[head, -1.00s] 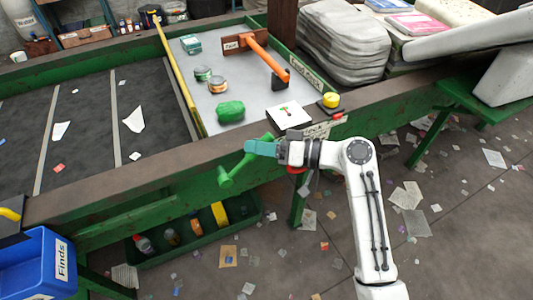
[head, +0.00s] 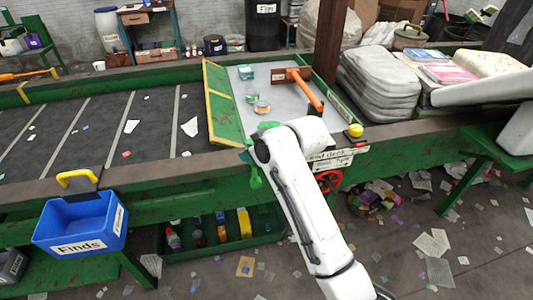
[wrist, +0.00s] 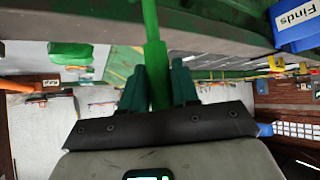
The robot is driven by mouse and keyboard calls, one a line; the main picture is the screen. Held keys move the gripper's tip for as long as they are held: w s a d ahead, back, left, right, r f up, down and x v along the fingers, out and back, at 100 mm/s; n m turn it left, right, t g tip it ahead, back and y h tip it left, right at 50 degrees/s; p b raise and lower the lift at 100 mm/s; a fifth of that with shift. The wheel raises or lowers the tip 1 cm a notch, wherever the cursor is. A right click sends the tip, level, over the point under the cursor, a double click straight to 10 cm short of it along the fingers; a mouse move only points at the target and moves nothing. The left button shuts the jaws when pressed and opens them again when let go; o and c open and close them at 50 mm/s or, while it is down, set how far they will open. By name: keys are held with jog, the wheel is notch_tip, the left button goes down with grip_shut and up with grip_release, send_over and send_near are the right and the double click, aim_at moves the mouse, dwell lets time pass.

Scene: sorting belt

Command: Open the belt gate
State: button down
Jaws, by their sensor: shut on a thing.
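The belt gate (head: 226,112) is a green panel with yellow edges, between the dark belt (head: 95,125) and the grey sorting plate (head: 285,98). Its broad face shows and it looks tilted. A green lever (head: 254,174) sticks out from the front of the belt frame, below the gate. In the wrist view my gripper (wrist: 158,72) has its teal fingers on both sides of the green lever bar (wrist: 153,35), shut on it. In the head view my white arm hides most of the gripper.
A blue Finds bin (head: 80,226) hangs at the front left, and it shows in the wrist view (wrist: 296,25). An orange-handled tool (head: 309,92) and cans (head: 262,107) are on the plate. A yellow button (head: 355,130) and red wheel (head: 328,181) are right of my arm.

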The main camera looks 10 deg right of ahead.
jog(key=shift+a+f+n+h, duration=0.6)
jog(key=shift+a+f+h, duration=0.2)
jog(key=shift+a+h, duration=0.65)
jog(key=shift+a+f+n+h, duration=0.7)
jog(key=shift+a+h, duration=0.5)
jog(key=shift+a, duration=0.3)
jog(key=shift+a+f+n+h, duration=0.5)
jog(key=shift+a+f+h, duration=0.35)
jog(key=shift+a+h, duration=0.6)
jog(key=c, duration=0.9)
grip_release()
jog(key=b+v, duration=0.1)
jog(key=v, duration=0.9)
jog(key=shift+s+r, duration=0.15)
jog(key=shift+r, duration=0.25)
